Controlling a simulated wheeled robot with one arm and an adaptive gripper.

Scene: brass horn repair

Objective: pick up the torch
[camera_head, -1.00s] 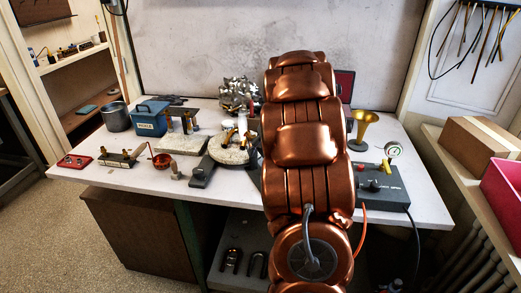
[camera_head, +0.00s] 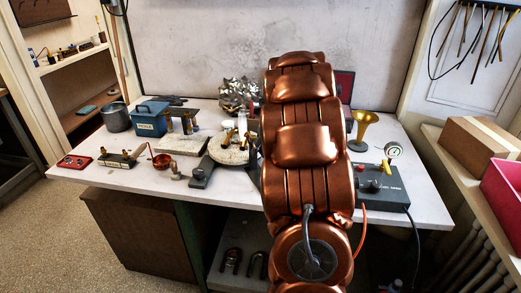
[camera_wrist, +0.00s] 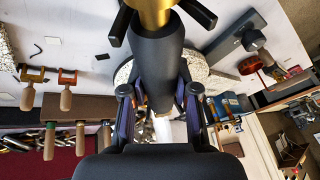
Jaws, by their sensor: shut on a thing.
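The torch (camera_wrist: 158,62) has a dark grey cylindrical body and a brass section at the top of the wrist view. My gripper (camera_wrist: 160,108) is shut on its dark body, with one finger on each side. The torch's lower end is partly hidden between the fingers and the gripper's base. In the head view my copper-coloured arm covers most of the gripper and the torch, so I cannot make them out there.
A speckled round disc (camera_head: 231,150) lies on the white workbench (camera_head: 110,177). Around it are a blue box (camera_head: 150,119), a copper cup (camera_head: 162,160), a grey block with a knob (camera_head: 201,172), a brass horn bell (camera_head: 362,125) and a gauge unit (camera_head: 385,188).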

